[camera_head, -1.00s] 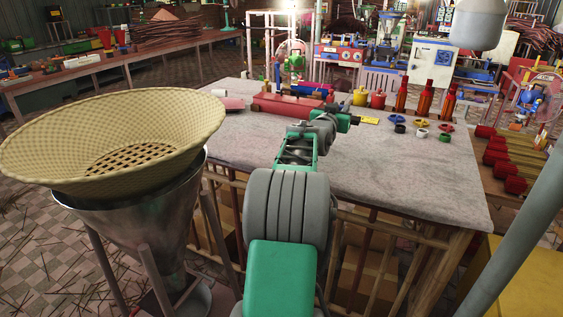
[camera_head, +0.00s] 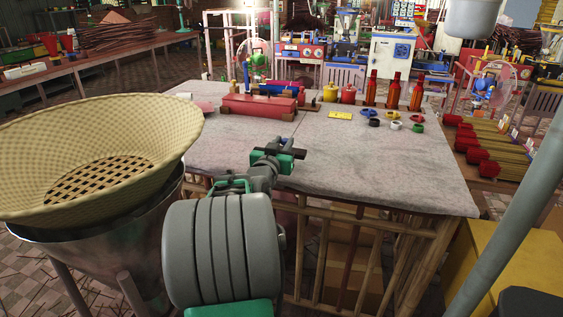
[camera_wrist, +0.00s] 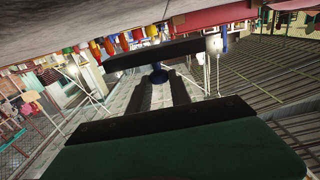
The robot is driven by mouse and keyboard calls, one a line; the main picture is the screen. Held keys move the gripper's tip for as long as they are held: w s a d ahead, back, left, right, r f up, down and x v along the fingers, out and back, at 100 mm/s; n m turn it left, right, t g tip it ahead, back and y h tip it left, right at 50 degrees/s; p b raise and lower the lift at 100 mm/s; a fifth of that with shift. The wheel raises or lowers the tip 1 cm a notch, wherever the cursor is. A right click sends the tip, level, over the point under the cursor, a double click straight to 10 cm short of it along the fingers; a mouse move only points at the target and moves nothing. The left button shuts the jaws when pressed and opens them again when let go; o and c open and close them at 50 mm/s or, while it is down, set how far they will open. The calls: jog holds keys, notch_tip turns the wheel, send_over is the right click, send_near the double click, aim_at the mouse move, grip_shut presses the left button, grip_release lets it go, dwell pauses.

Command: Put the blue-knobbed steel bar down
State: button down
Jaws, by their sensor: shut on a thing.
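My gripper (camera_head: 290,155) is over the front left part of the grey-topped table (camera_head: 370,180) in the head view, short of the red machine. In the wrist view my gripper (camera_wrist: 156,88) shows its two black fingers with a gap between them. A small blue knob (camera_wrist: 160,76) shows in that gap; I take it for the end of the blue-knobbed steel bar. My gripper is shut on the bar, whose shaft is mostly hidden. In the head view I cannot make out the bar.
A red machine (camera_head: 258,107) stands at the back of the table. Bottles (camera_head: 393,95), coloured rings (camera_head: 396,125) and a yellow tag (camera_head: 340,115) are at the back right. A woven basket (camera_head: 100,150) is on the left. The table's middle and front right are clear.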

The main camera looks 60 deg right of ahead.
jog(key=shift+a+f, duration=0.1)
jog(key=shift+a, duration=0.2)
jog(key=shift+s+a+f+b, duration=0.1)
jog(key=shift+a+f+b, duration=0.1)
jog(key=shift+f, duration=0.8)
jog(key=shift+s+a+f+b, duration=0.1)
jog(key=shift+a+f, duration=0.1)
jog(key=shift+f, duration=0.8)
jog(key=shift+w+f, duration=0.1)
jog(key=c, duration=1.6)
grip_release()
jog(key=shift+f, duration=0.2)
jog(key=o, duration=0.4)
jog(key=shift+r, duration=0.15)
